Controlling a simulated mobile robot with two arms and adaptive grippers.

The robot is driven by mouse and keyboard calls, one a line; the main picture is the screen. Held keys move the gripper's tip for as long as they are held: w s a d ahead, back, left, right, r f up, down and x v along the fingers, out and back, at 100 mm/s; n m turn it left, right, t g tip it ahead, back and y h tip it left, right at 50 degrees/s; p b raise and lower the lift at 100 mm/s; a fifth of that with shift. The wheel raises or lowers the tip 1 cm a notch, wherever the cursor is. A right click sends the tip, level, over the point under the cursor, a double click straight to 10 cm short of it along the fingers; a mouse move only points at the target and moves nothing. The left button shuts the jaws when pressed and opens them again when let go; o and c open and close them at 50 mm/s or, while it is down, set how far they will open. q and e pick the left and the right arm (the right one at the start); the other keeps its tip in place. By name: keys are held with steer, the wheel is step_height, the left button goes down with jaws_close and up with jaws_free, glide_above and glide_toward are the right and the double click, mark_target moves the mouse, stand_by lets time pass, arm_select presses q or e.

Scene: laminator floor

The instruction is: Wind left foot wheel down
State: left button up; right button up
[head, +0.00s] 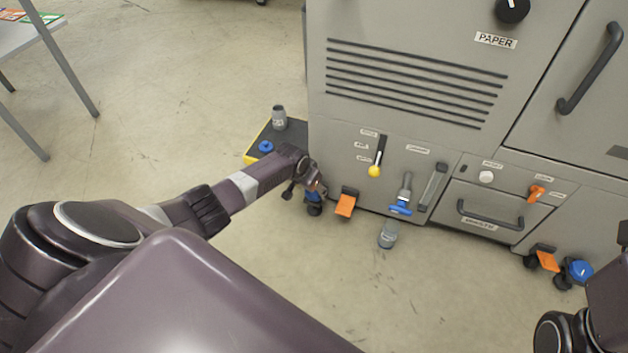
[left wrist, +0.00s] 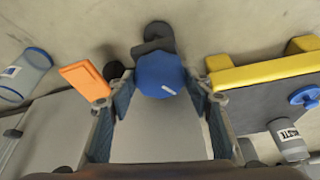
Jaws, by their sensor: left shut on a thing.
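The left foot wheel (left wrist: 160,74) is blue with a pale mark on its face. It sits at the lower left corner of the grey machine (head: 415,75). In the left wrist view it lies between the two fingertips of my left gripper (left wrist: 160,90), which is shut on it. In the head view my left gripper (head: 312,186) reaches down to the machine's left foot and hides most of the wheel. An orange pedal (head: 345,205) is just right of it; the pedal also shows in the left wrist view (left wrist: 85,79). My right gripper is not seen, only part of that arm.
A yellow-edged dark platform (head: 250,150) left of the foot holds a grey bottle (head: 279,117) and a blue ring-shaped part (head: 265,146). A clear bottle (head: 388,236) stands on the floor under a blue valve handle (head: 401,208). Another blue wheel (head: 580,270) is far right. The front floor is clear.

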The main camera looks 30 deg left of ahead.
arm_select(q)
steer(key=shift+m, duration=0.3)
steer(key=o, duration=1.2)
steer(key=shift+c, duration=0.2)
steer(key=v, duration=1.2)
steer(key=shift+a, duration=0.1)
